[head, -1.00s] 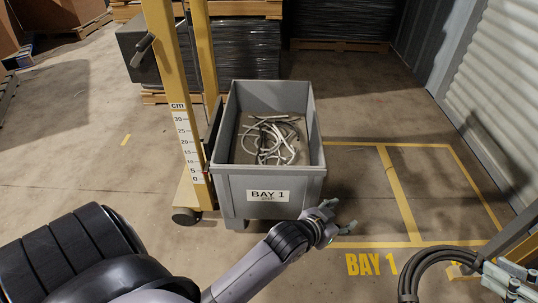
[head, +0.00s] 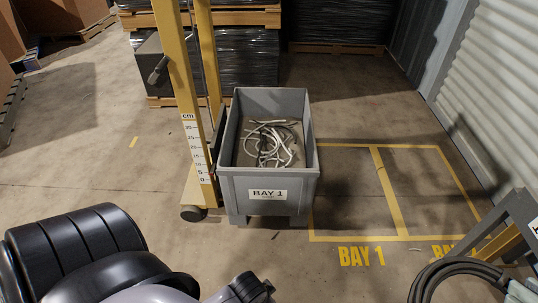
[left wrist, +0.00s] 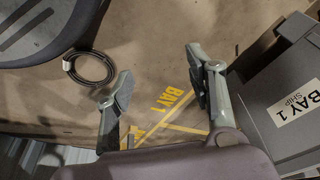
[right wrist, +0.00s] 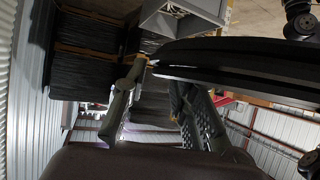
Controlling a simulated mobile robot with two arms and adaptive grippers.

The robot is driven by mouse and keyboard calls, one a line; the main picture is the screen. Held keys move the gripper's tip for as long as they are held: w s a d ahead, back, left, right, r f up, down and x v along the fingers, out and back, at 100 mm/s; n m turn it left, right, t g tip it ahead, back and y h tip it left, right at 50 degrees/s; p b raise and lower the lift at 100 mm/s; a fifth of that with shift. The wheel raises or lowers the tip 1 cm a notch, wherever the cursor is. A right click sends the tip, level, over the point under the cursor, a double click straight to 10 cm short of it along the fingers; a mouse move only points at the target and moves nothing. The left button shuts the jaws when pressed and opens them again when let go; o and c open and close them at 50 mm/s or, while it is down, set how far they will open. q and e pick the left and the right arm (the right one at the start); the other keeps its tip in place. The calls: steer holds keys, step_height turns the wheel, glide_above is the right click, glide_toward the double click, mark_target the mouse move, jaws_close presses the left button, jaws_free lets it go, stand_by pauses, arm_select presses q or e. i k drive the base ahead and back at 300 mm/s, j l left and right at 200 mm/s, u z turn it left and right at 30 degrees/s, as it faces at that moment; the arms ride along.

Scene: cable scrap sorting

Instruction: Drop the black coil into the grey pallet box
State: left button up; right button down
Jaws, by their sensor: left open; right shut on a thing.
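The grey pallet box (head: 268,196), labelled BAY 1, stands on the floor in the middle of the head view with loose grey and white cables (head: 270,143) inside. The black coil (head: 440,279) is at the lower right, cut by the frame edge and apart from the box. My right gripper (head: 508,284) is shut on it; the coil's thick black strands (right wrist: 240,62) cross the right wrist view. My left gripper (left wrist: 160,88) is open and empty in the left wrist view, beside the box; its fingers are out of the head view.
A yellow mast with a cm scale (head: 190,130) stands against the box's left side. Yellow floor lines (head: 390,190) mark a bare bay right of it. Wrapped pallets (head: 245,60) stand behind. A dark ring (left wrist: 90,68) shows near my base in the left wrist view.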

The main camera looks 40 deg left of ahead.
mark_target(264, 160)
steer(key=j+u, duration=0.15)
steer(key=u, duration=0.3)
steer(key=i+j+u, duration=0.1)
steer(key=u, duration=0.3)
steer(key=i+j+u, duration=0.1)
steer(key=u, duration=0.35)
steer(key=i+j+u, duration=0.1)
steer(key=u, duration=0.3)
